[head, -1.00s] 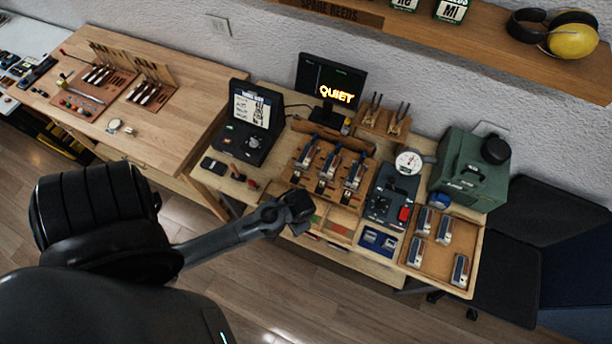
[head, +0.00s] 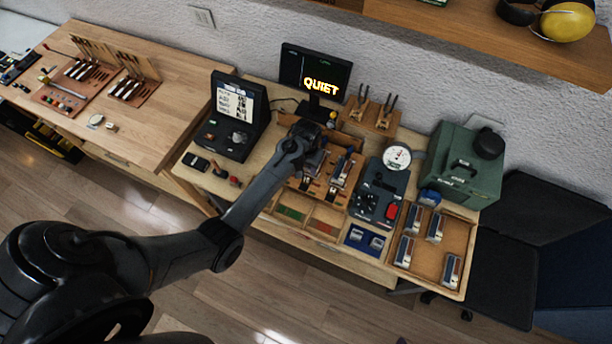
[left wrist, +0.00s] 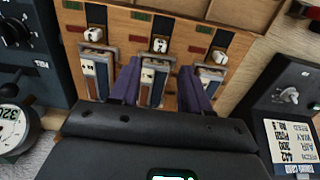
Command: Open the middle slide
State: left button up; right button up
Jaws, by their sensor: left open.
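A wooden rack (head: 325,193) holds three grey-and-blue units side by side. The left wrist view shows them from the opposite side: the middle unit (left wrist: 154,78), one to its left (left wrist: 95,72) and one to its right (left wrist: 212,75). A white block with a dark mark (left wrist: 159,45) sits on a black strip in line with the middle unit. My left gripper (left wrist: 159,70) is open, its two purplish fingers on either side of the middle unit; I cannot tell whether they touch it. In the head view my left gripper (head: 306,132) hides part of the rack. My right gripper is out of view.
A dark dial-gauge device (head: 379,195) stands right of the rack, and an open black case (head: 232,125) stands left. Behind are a QUIET screen (head: 315,75) and a plier stand (head: 371,115). A tray of similar units (head: 430,245) lies at the right.

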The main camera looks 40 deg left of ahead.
aim_at(307, 178)
pick_arm(q)
notch_tip(307, 178, down, 8)
jog(key=shift+r, duration=0.2)
dwell(0.3)
grip_shut()
